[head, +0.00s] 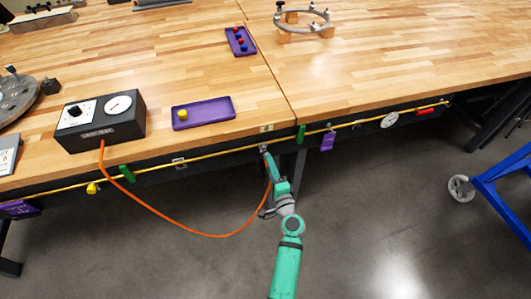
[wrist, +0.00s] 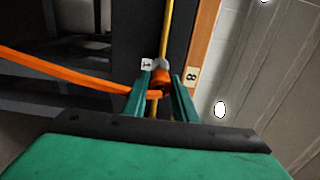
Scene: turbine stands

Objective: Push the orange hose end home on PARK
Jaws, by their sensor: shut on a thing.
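The orange hose (head: 190,231) runs from the front of a black box with a gauge, sags below the table edge and rises to my gripper (head: 267,164). In the wrist view my gripper (wrist: 161,95) has its two green fingers shut on the orange hose end (wrist: 159,78). The hose leaves it to the left. A small grey fitting (wrist: 164,64) on the dark table front sits right at the far side of the hose end. They look in line and touching, but I cannot tell how far one is on the other. No PARK lettering is readable.
The black gauge box (head: 130,130) stands on the wooden bench. A yellow line (head: 215,149) runs along the bench front, with green clips (head: 127,174) and a purple tag (head: 327,141). A purple tray (head: 222,110) lies near the edge. A blue cart (head: 505,190) stands right. Floor is clear.

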